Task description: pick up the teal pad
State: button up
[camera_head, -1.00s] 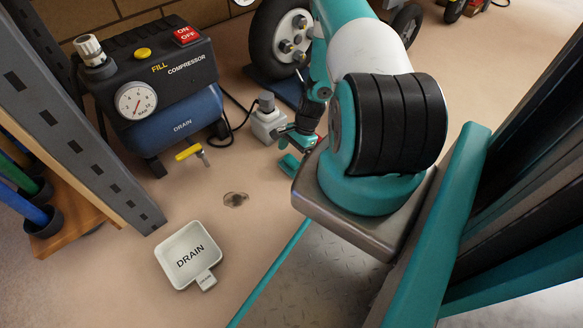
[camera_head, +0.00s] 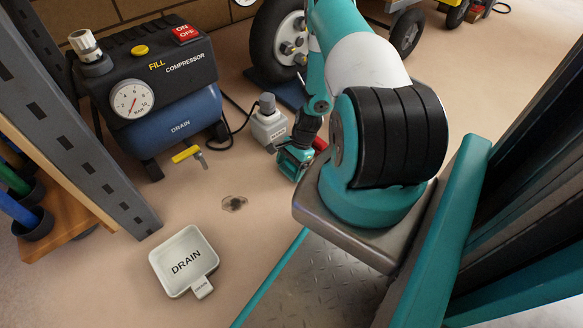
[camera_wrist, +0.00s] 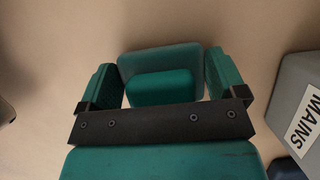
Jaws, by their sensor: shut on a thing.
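The teal pad (camera_wrist: 162,88) is a rounded block between the two teal fingers of my gripper (camera_wrist: 165,82) in the wrist view. A finger stands close on its left and on its right, and my gripper is shut on it. In the head view my gripper (camera_head: 290,160) is low over the floor, left of my arm's big joint. The pad is not clearly told apart from the fingers there. Whether it touches the floor cannot be told.
A grey box marked MAINS (camera_wrist: 302,115) stands close right of my gripper; in the head view a pale box (camera_head: 268,124) with a cable is near it. The compressor (camera_head: 155,95) with a yellow tap stands left. A white DRAIN tray (camera_head: 184,262) lies on open floor in front.

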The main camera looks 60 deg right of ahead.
aim_at(291, 163)
notch_tip(291, 163, up, 20)
jog(key=p, duration=1.1)
